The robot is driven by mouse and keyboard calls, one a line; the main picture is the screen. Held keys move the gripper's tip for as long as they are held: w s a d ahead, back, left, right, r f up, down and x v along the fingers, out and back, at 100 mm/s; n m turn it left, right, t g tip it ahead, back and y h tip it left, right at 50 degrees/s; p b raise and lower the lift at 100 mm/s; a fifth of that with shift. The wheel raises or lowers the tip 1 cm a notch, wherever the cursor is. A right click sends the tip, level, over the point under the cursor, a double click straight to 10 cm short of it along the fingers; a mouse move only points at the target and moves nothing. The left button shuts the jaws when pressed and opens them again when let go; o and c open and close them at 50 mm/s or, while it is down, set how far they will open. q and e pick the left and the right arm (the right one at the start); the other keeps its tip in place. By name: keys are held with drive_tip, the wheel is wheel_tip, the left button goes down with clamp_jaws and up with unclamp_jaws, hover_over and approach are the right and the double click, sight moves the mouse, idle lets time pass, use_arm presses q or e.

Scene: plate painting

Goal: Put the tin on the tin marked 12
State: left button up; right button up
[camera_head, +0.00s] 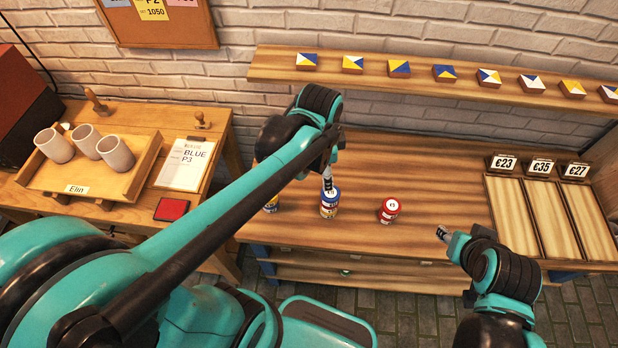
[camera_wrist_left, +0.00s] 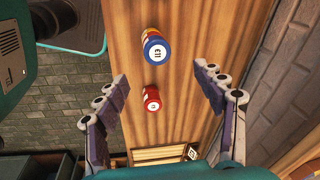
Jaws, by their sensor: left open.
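A blue-topped tin (camera_head: 330,194) stands on the workbench with yellow and other bands below its top; I cannot tell whether it is one tin or a stack. It also shows in the left wrist view (camera_wrist_left: 156,52), its label too small to read surely. A red tin (camera_head: 389,210) stands apart to its right; it also shows in the left wrist view (camera_wrist_left: 152,101). A yellow-and-blue tin (camera_head: 271,204) is partly hidden behind my left arm. My left gripper (camera_head: 327,180) is open and empty above the blue-topped tin. My right gripper (camera_head: 442,233) is over the bench's front right.
A shelf (camera_head: 400,78) with several painted tiles runs along the wall. Price signs (camera_head: 541,167) and wooden trays (camera_head: 517,217) stand at the right. A side table at left holds a tray (camera_head: 118,184) with cups, a clipboard and a red pad. The bench's middle right is clear.

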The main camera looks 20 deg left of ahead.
use_arm(q)
drive_tip(key=s+a+r+n+t, duration=0.2)
drive_tip(key=s+n+t, duration=0.3)
drive_tip(key=n, duration=0.6)
drive_tip(key=shift+s+a+n, duration=0.4)
drive_tip(key=shift+s+a, duration=0.15)
drive_tip(key=shift+s, duration=0.7)
drive_tip(key=shift+r, duration=0.1)
